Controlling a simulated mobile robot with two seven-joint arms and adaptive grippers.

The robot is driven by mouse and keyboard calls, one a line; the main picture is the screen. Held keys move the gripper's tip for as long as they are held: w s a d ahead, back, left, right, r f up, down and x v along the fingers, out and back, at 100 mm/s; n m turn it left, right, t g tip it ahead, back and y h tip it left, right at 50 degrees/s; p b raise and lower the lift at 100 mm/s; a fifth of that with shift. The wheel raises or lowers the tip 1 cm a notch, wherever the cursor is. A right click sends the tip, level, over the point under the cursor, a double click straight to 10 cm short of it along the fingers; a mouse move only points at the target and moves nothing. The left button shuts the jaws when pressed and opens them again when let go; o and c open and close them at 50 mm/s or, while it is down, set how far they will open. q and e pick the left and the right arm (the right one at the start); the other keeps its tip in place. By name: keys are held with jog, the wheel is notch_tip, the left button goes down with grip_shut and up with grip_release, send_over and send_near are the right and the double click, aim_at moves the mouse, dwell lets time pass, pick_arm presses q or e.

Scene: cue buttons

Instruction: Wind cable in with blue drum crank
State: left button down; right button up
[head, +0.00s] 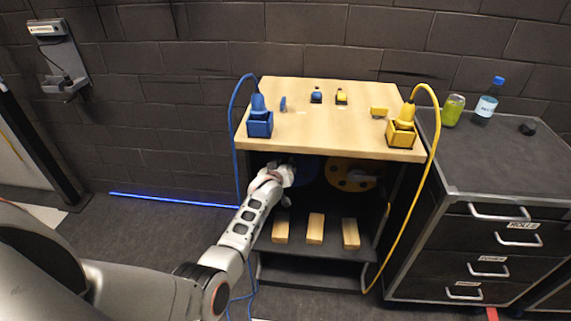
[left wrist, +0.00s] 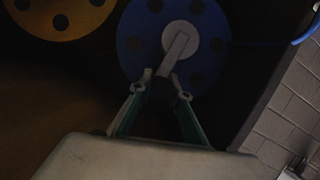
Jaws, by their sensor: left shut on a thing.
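The blue drum (left wrist: 198,70) hangs in the dark space under the wooden tabletop; in the head view only part of it (head: 306,176) shows behind my left gripper. Its grey crank (left wrist: 173,55) runs from the pale hub down toward the fingers. My left gripper (left wrist: 163,88) is at the crank's outer end, shut on it; it also shows in the head view (head: 286,174). The blue cable (head: 233,130) runs from the blue plug (head: 258,108) in its blue box down the table's left side. Some of it lies on the floor. My right gripper is not in view.
A yellow drum (head: 350,174) sits beside the blue one, with a yellow cable (head: 430,180) down the right side. Several wooden blocks (head: 315,228) lie on the lower shelf. A drawer cabinet (head: 490,165) with a can and bottle stands at right.

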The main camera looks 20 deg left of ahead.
pick_arm(q)
jog(key=c, duration=1.9)
grip_release()
jog(key=shift+w+d+r, duration=0.1)
jog(key=shift+w+d, duration=0.1)
jog(key=shift+d, duration=0.2)
jog(key=shift+s+a, duration=0.15)
jog(key=shift+a, duration=0.05)
jog(key=shift+s, duration=0.1)
jog(key=v, duration=1.1)
jog(key=shift+s+r, duration=0.15)
jog(key=shift+s, duration=0.15)
jog(key=shift+d, duration=0.15)
